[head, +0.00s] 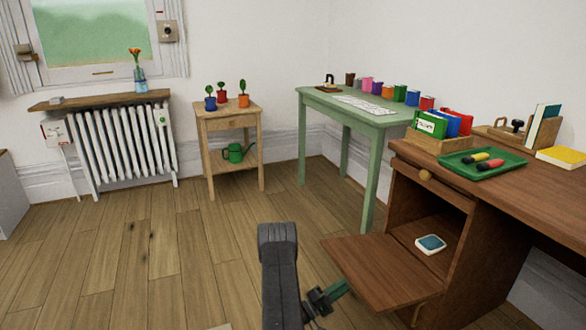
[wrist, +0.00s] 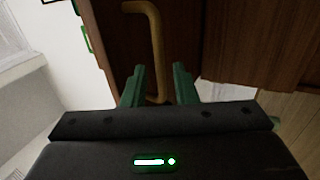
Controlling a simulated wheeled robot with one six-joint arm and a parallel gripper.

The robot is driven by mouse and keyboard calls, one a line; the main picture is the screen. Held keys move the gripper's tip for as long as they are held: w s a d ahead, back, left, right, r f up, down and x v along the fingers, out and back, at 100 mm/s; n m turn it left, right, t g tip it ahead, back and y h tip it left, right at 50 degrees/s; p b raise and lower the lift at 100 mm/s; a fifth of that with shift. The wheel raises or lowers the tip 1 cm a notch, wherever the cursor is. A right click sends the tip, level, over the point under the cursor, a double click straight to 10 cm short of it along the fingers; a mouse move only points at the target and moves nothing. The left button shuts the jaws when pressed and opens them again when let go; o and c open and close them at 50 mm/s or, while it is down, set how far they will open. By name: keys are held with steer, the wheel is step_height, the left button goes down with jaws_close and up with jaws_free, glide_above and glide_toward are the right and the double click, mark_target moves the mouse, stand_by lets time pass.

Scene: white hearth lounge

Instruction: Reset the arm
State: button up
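My gripper (head: 341,289) is low at the near left edge of the desk's open door panel (head: 385,268) in the head view; one green finger shows there. In the wrist view my gripper (wrist: 159,72) has its two green fingers apart. A curved wooden handle (wrist: 156,40) on a dark brown panel (wrist: 105,35) shows between and beyond the fingers, with a gap on both sides. Whether anything touches the handle is hard to tell.
The brown desk (head: 545,195) on the right holds a green tray (head: 480,163) with screwdriver-like tools. A blue-topped item (head: 430,244) lies inside the open compartment. A green table (head: 370,112) and plant stand (head: 228,112) stand behind. The wooden floor (head: 150,250) on the left is clear.

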mark_target(350, 282)
steer(key=shift+b+x, duration=0.35)
steer(key=shift+x, duration=1.7)
steer(key=shift+s+a+f, duration=0.1)
steer(key=shift+f, duration=0.05)
